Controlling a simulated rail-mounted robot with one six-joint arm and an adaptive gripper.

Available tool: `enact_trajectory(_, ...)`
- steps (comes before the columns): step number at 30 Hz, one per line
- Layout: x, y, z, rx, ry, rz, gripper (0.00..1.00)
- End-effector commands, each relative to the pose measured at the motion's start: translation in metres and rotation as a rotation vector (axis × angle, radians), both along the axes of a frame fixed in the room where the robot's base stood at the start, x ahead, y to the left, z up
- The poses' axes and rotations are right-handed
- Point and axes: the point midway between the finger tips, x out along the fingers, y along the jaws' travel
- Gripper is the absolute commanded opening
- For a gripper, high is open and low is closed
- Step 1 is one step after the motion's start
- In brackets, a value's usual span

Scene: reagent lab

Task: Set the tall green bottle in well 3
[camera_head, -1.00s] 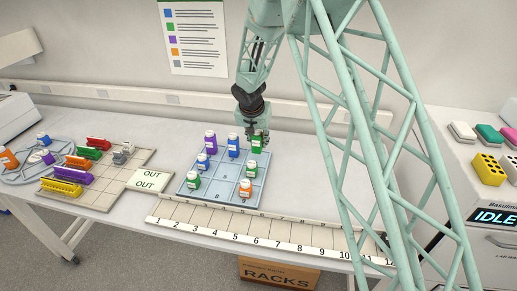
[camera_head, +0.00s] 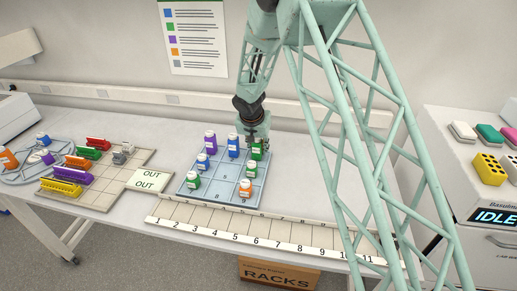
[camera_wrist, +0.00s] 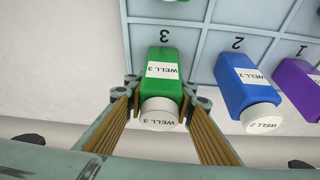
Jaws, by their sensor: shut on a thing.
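The tall green bottle (camera_head: 256,151) is at the far right corner of the blue tray (camera_head: 222,198), upright at well 3. In the wrist view the green bottle (camera_wrist: 160,88) has a white cap and a "WELL 3" label, and stands by the tray's printed 3. My gripper (camera_head: 259,143) is shut on it, with a finger (camera_wrist: 122,112) on either side of its upper part. Its base is close to the tray; I cannot tell whether it rests on the floor of the well.
A tall blue bottle (camera_head: 233,147) and a purple bottle (camera_head: 210,141) stand left of it in the back row. A short green bottle (camera_head: 252,169) stands in front. An orange bottle (camera_head: 245,188) is at well 9. A numbered strip (camera_head: 245,236) runs along the front.

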Motion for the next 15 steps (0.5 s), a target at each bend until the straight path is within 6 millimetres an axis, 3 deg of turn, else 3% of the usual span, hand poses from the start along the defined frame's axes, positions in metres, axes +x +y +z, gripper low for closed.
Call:
enact_trajectory(7, 0.0001, -0.0001, -0.0034, 0.0, 0.0, 0.0, 0.12)
enact_trajectory(8, 0.0, -0.0001, -0.0034, 0.0, 0.0, 0.001, 0.24)
enact_trajectory(12, 0.0, 0.0, -0.0026, 0.0, 0.0, 0.0, 0.36)
enact_trajectory(15, 0.0, -0.0001, -0.0026, 0.0, 0.0, 0.0, 0.37)
